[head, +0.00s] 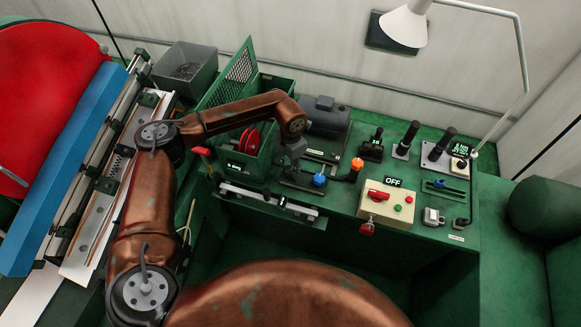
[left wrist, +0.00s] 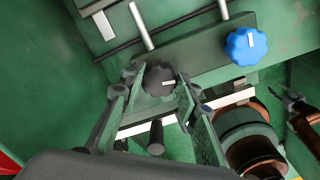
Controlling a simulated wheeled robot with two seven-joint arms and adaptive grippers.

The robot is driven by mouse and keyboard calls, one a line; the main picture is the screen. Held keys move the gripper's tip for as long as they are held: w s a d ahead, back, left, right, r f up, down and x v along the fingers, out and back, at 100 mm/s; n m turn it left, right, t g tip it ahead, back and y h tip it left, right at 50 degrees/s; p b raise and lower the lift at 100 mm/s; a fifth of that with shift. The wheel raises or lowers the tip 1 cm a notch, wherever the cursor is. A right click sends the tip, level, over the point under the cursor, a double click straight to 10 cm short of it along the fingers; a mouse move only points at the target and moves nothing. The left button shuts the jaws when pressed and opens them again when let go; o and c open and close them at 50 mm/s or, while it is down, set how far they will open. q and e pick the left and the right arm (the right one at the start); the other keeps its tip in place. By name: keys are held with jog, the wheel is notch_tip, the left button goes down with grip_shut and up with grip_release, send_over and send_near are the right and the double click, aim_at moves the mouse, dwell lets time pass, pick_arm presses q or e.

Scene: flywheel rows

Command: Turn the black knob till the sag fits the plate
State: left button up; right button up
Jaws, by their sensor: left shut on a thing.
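The black knob (left wrist: 158,80) is a lobed knob with a pale mark, on a green bar in the left wrist view. My left gripper (left wrist: 160,88) has its two fingers on either side of it, shut on it. In the head view my left gripper (head: 292,158) reaches down to the bench beside the blue knob (head: 319,180), and the black knob is hidden there. The blue knob also shows in the left wrist view (left wrist: 246,46), clear of the fingers. I cannot tell which plate gives the sag, nor read any sag value.
A green mesh guard box (head: 240,150) with a red wheel stands left of the gripper. A grey motor (head: 325,117) is behind.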

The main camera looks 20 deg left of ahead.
pick_arm(q)
jog(key=m+b, duration=0.2)
jog(key=m, duration=0.4)
jog(key=shift+f, duration=0.1)
jog(key=m+b, duration=0.1)
jog(key=m, duration=0.2)
jog(key=m+b, duration=0.2)
jog(key=m, duration=0.1)
jog(key=shift+s+d+m, duration=0.1)
jog(key=shift+s+m, duration=0.1)
jog(key=shift+m, duration=0.2)
jog(key=m+b, duration=0.2)
jog(key=m, duration=0.4)
jog(key=shift+s+b, duration=0.1)
jog(key=shift+b, duration=0.3)
jog(key=m+b, duration=0.2)
jog(key=m, duration=0.3)
pick_arm(e)
jog(key=s+f, duration=0.3)
jog(key=f, duration=0.7)
jog(key=shift+s+g, duration=0.3)
jog(key=shift+s, duration=0.05)
pick_arm(q)
jog(key=shift+m, duration=0.3)
pick_arm(e)
jog(key=shift+f, duration=0.1)
pick_arm(q)
jog(key=o, duration=1.2)
jog(key=shift+c, duration=0.2)
